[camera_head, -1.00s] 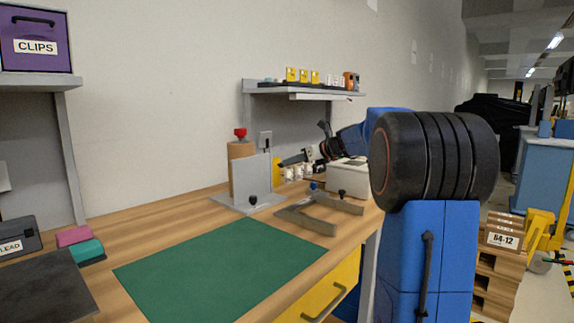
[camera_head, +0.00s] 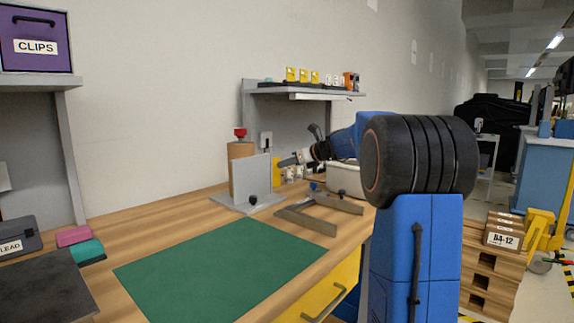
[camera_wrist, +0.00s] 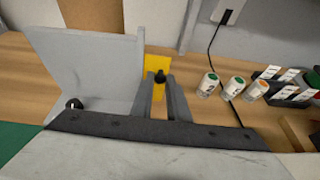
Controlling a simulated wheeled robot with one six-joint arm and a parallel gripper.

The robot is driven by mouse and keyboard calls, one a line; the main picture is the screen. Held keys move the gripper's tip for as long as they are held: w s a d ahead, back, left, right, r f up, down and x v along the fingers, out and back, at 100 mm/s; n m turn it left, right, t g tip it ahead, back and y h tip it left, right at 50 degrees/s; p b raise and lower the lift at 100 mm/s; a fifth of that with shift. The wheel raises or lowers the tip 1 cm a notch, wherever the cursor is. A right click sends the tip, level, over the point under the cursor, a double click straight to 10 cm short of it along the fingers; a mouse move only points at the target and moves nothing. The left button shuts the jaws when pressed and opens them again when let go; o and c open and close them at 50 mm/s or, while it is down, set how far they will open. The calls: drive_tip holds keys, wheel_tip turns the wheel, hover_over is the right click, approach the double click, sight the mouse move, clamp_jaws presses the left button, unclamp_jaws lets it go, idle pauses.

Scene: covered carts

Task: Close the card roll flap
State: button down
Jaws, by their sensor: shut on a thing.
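A brown card roll (camera_head: 240,168) stands upright behind a grey upright plate (camera_head: 258,180) on a grey base, and a red knob tops it. The roll also shows at the top of the wrist view (camera_wrist: 92,14), with the grey plate (camera_wrist: 85,65) in front. A yellow panel (camera_wrist: 158,64), which looks like the flap, stands at the plate's right edge. My gripper (camera_wrist: 160,82) is shut on a small black knob (camera_wrist: 159,76) in front of this panel. In the head view my gripper (camera_head: 287,161) is just right of the plate. The panel's hinge is hidden.
A grey angled frame (camera_head: 305,221) lies on the wooden bench right of the base. A green mat (camera_head: 220,270) lies in front. Small capped bottles (camera_wrist: 233,85) and a black rack (camera_wrist: 287,84) stand right of my gripper. A shelf (camera_head: 305,91) hangs behind.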

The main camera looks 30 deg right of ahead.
drive_tip(key=shift+d, duration=0.1)
drive_tip(key=shift+w+d+n+g+y, duration=0.2)
drive_tip(key=shift+w+n+g+y, duration=0.75)
drive_tip(key=shift+n+g+y, duration=0.85)
drive_tip(key=shift+w+d+n+g+y, duration=0.2)
drive_tip(key=shift+w+n+g+y, duration=1.15)
drive_tip(key=shift+n, duration=0.85)
drive_tip(key=shift+w+d+n+g+y, duration=0.2)
drive_tip(key=shift+w+n+g+y, duration=0.35)
drive_tip(key=shift+n+g+y, duration=1.1)
drive_tip(key=shift+n+g, duration=0.4)
drive_tip(key=shift+n, duration=0.15)
drive_tip(key=c, duration=1.7)
unclamp_jaws()
drive_tip(key=shift+a+h, duration=0.15)
drive_tip(key=shift+h, duration=0.15)
